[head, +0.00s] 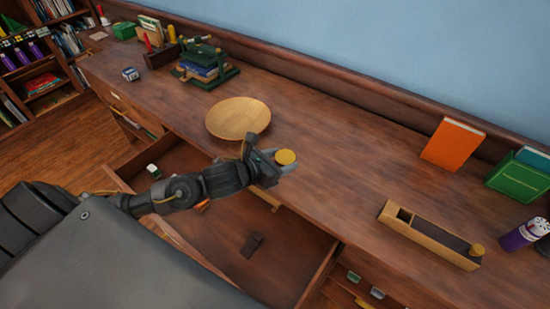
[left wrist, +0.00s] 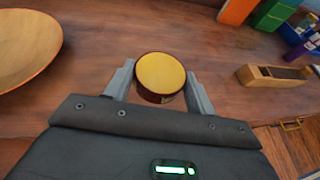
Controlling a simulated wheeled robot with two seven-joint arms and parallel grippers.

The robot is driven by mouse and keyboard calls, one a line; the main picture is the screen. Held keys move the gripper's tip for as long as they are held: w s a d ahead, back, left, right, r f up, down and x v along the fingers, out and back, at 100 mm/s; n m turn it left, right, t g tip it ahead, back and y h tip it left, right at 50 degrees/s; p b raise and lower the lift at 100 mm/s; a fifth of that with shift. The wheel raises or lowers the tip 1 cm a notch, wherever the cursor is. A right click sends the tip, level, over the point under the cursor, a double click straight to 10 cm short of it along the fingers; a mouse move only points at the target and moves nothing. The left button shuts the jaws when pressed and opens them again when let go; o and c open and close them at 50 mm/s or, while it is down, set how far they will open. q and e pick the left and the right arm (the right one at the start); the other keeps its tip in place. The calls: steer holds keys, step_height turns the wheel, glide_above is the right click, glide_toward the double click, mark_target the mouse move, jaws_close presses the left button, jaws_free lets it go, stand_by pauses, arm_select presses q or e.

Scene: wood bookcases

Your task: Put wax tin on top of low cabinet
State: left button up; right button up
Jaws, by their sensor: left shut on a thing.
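The wax tin is a small round tin with a yellow lid (head: 286,157) and a dark red side. In the left wrist view the tin (left wrist: 160,76) sits between the two grey fingers, lid facing up. My left gripper (head: 282,165) is shut on it, over the front part of the low cabinet's wooden top (head: 330,150). I cannot tell whether the tin touches the wood or hangs just above it. My right gripper is not in view.
A round wooden plate (head: 238,117) lies left of the tin. A wooden plane (head: 430,236), an orange book (head: 453,144) and a purple can (head: 522,235) stand to the right. An open drawer (head: 290,262) juts out below my arm. The top behind the tin is clear.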

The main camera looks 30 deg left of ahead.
arm_select(q)
steer(key=w+a+f, duration=0.1)
steer(key=w+f, duration=0.1)
steer(key=w+a+f+p, duration=0.1)
steer(key=w+a+f, duration=0.2)
steer(key=f, duration=0.1)
steer(key=shift+w+a+f, duration=0.1)
steer(key=shift+w+a, duration=0.3)
steer(key=shift+w+a+f+p, duration=0.2)
steer(key=shift+f+p, duration=0.1)
steer(key=shift+f, duration=0.1)
step_height(320, 180, down, 4)
steer(key=shift+w+a+r, duration=0.1)
steer(key=shift+w+r, duration=0.05)
steer(key=shift+r, duration=0.1)
steer(key=shift+f, duration=0.15)
steer(key=o, duration=1.1)
